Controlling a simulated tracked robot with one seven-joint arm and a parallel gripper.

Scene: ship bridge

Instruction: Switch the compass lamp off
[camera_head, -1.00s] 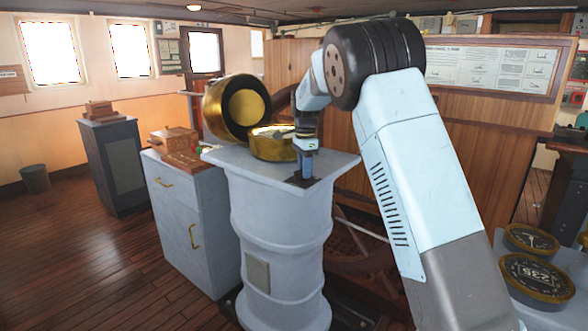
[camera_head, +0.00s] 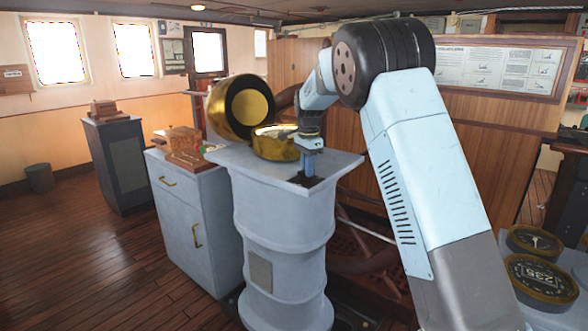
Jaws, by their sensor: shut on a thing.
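The brass compass (camera_head: 274,146) sits on top of the pale grey pedestal (camera_head: 262,184), with its round brass hood (camera_head: 240,107) tipped open behind it to the left. My gripper (camera_head: 308,174) points down at the right part of the pedestal top, just right of the compass. Its fingers are close together over a small dark plate (camera_head: 303,182) on that top. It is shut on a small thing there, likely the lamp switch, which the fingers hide. I cannot make out whether the lamp is lit.
A grey cabinet (camera_head: 196,222) with wooden boxes (camera_head: 178,140) on it stands left of the pedestal. A dark cabinet (camera_head: 117,165) and a bin (camera_head: 39,178) stand farther left. Round gauges (camera_head: 540,277) are at the lower right. The wooden floor at left is clear.

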